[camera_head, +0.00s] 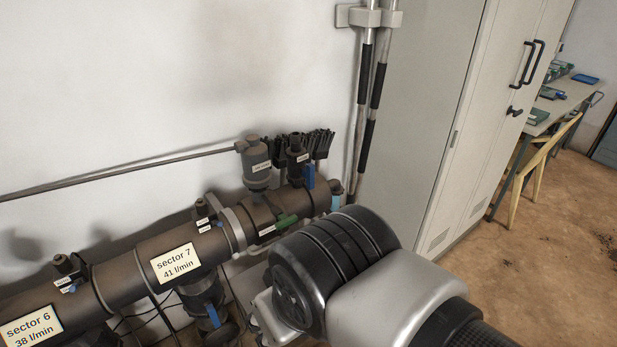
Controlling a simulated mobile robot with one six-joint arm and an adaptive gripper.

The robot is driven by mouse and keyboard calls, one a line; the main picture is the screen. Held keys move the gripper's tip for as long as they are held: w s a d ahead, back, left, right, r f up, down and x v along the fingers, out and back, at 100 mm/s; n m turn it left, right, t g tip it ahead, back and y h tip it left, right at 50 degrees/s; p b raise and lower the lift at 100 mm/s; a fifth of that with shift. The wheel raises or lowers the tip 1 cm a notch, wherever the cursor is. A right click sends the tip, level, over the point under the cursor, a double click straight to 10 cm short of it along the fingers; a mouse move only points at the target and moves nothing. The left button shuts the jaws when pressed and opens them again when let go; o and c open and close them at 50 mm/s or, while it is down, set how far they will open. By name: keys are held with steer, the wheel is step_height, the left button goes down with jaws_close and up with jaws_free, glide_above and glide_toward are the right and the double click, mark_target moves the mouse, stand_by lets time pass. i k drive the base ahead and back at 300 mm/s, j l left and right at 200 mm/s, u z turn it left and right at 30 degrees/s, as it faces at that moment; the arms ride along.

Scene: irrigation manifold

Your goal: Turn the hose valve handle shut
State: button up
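A brown manifold pipe (130,270) runs along the wall from lower left to centre. Near its right end is a green lever handle (286,221), lying slanted beside a small white label. A blue handle (309,176) hangs upright below a dark fitting just behind it. Another blue handle (213,315) sits on a dark valve under the pipe below the "sector 7" plate. The small labels are too small to read, so I cannot tell which handle is the hose valve's. My arm covers the lower middle, right of these handles. My gripper's fingers do not show.
A grey canister-like fitting (256,165) stands on the pipe, with a thin rod (120,182) running left. Poles (368,100) hang on the wall beside a tall grey cabinet (425,130). A chair (542,165) and desk stand far right. Brown floor (550,260) is open at right.

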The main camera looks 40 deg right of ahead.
mark_target(307, 172)
steer(key=i, duration=0.55)
steer(key=z, duration=1.75)
